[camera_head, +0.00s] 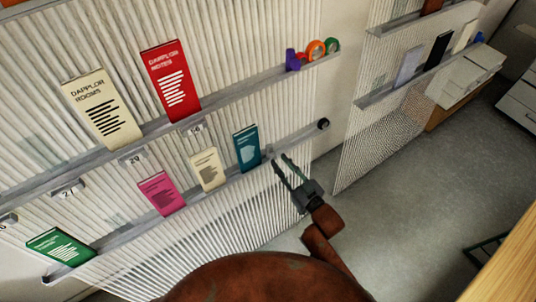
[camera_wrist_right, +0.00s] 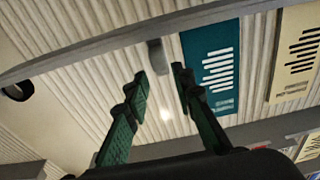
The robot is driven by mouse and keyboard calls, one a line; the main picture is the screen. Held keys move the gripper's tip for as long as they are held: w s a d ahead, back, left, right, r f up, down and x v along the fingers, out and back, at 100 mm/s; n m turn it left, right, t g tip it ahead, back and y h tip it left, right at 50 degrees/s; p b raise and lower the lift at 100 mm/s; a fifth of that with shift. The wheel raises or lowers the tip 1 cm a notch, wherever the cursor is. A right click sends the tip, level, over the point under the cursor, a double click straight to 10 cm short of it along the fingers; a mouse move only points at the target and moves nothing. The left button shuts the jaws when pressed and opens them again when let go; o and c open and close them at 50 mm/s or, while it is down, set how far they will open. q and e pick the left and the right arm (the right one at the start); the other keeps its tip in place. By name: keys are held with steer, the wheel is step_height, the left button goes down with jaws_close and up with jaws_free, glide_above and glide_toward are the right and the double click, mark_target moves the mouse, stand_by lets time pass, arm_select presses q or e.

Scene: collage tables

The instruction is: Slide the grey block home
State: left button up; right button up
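The grey block (camera_wrist_right: 157,57) is small and stands at the rail (camera_wrist_right: 105,40) in the right wrist view, beside the teal card (camera_wrist_right: 212,65) with a narrow gap between them. My right gripper (camera_wrist_right: 159,71) is open, and its green fingertips point at the block, one on either side in the picture. I cannot tell whether they touch it. In the head view my right gripper (camera_head: 280,160) is at the lower rail (camera_head: 295,145), just right of the teal card (camera_head: 247,148). The block is not clear there. My left gripper is not in view.
Cream (camera_head: 208,170), magenta (camera_head: 161,193) and green (camera_head: 60,246) cards stand farther left. Red (camera_head: 170,82) and large cream (camera_head: 102,108) booklets and tape rolls (camera_head: 315,50) are on the rail above. The rail between teal card and knob looks largely free.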

mark_target(276, 156)
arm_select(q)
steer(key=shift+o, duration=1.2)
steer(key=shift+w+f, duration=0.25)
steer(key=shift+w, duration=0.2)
arm_select(e)
steer(key=x, duration=0.4)
steer(key=shift+w+a, duration=0.15)
steer(key=shift+w, duration=0.1)
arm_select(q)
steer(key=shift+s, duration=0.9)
arm_select(e)
steer(key=shift+w+a, duration=0.1)
steer(key=shift+w, duration=0.05)
jaws_close()
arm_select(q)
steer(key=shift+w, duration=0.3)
